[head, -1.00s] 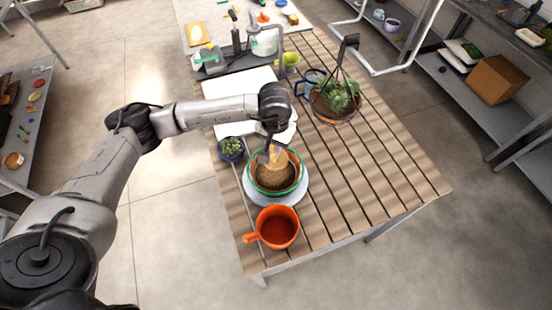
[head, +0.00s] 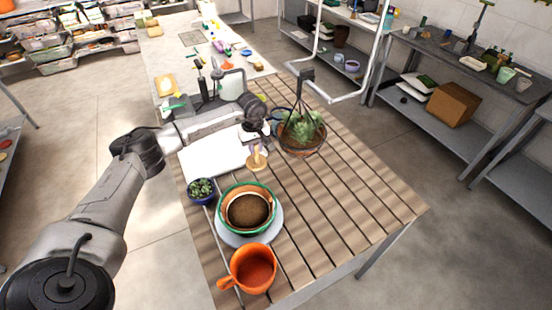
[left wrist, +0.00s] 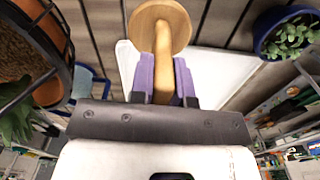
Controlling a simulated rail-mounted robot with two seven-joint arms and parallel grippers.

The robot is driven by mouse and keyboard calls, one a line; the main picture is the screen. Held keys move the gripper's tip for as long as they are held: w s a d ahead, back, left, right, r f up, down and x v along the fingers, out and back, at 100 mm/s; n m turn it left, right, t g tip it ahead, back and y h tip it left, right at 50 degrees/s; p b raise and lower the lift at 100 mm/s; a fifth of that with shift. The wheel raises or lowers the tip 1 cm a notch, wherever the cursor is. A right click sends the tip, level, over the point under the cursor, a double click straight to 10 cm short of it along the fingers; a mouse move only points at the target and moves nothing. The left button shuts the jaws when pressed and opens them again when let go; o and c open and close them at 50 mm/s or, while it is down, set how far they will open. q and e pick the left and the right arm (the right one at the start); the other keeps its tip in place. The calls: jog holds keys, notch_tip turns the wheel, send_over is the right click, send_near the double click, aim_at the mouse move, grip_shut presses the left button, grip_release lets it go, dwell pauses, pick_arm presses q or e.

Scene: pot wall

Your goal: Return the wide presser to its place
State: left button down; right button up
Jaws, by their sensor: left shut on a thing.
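The wide presser (head: 257,162) is a light wooden tool with a round flat disc and a thinner handle. My left gripper (head: 254,146) is shut on its handle and holds it near the right edge of the white tray (head: 203,156). In the left wrist view, the purple fingers (left wrist: 165,80) grip both sides of the handle, and the disc of the presser (left wrist: 160,24) stands out beyond them. Whether the disc touches the table is unclear. My right gripper is not in view.
A green-rimmed pot of soil (head: 249,212) stands on a pale round plate (head: 229,238), with an orange mug (head: 252,270) in front. A small blue succulent pot (head: 202,191) is left. A hanging-basket plant (head: 302,133) is close right of the gripper. The right slats are clear.

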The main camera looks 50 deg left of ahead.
aim_at(254, 157)
pick_arm(q)
jog(key=shift+w+a+f+n, duration=0.15)
jog(key=shift+a+n, duration=0.25)
jog(key=shift+a, duration=0.3)
jog(key=shift+f+b, duration=1)
jog(key=shift+f, duration=0.15)
notch_tip(254, 157, down, 3)
jog(key=shift+f+b, duration=0.1)
jog(key=shift+b, duration=1.05)
jog(key=shift+f, duration=0.4)
jog(key=shift+b, duration=0.35)
jog(key=shift+f, duration=0.4)
